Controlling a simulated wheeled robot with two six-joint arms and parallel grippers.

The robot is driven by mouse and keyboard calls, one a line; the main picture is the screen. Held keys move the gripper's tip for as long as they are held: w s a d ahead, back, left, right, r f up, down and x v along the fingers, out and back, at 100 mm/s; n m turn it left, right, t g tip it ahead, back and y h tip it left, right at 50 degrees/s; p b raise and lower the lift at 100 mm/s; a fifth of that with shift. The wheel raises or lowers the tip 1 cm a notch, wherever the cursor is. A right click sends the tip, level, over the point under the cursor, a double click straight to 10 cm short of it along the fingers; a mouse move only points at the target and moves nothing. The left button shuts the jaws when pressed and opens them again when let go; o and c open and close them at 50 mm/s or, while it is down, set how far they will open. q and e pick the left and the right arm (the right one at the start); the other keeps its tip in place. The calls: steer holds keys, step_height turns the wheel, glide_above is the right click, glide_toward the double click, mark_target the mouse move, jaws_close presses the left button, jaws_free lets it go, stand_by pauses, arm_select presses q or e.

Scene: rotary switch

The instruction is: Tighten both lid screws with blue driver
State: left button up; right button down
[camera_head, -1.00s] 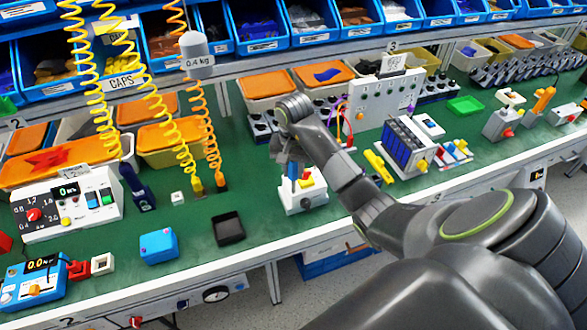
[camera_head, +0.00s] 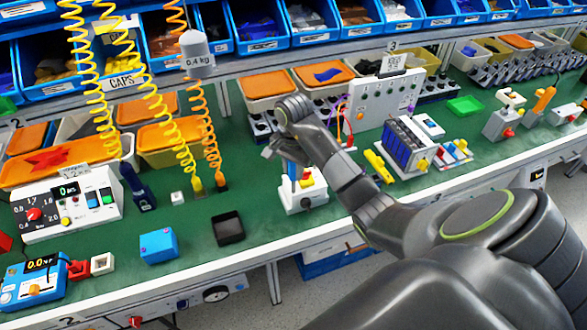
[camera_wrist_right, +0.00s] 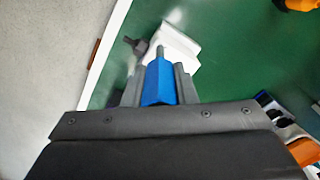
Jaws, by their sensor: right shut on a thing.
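My right gripper (camera_head: 286,158) is over a white stand (camera_head: 304,198) near the front of the green bench. It is shut on the blue driver (camera_head: 292,171), which points down at the stand. In the right wrist view the driver's blue handle (camera_wrist_right: 158,83) sits between the two grey fingers, its grey shaft toward the white stand (camera_wrist_right: 178,48). I cannot tell whether its tip is clear of the stand. A blue box (camera_head: 158,245) with small purple dots on its top lies left of the stand, near the bench's front edge. My left gripper is not in view.
A black tray (camera_head: 229,228) lies between the blue box and the stand. A grey 0.4 kg weight (camera_head: 195,52) and yellow and orange coiled cords hang at the left. A blue meter (camera_head: 35,280) is at the front left. Green bench around the box is mostly clear.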

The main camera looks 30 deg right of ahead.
steer(key=m, duration=0.3)
steer(key=shift+f, duration=0.1)
steer(key=shift+m, duration=1.1)
steer(key=m+p, duration=0.1)
steer(key=m, duration=0.5)
steer(key=shift+w, duration=0.1)
steer(key=shift+m, duration=0.3)
steer(key=m+p, duration=0.1)
steer(key=m, duration=0.4)
steer(key=shift+m+p, duration=0.3)
steer(key=shift+m, duration=1)
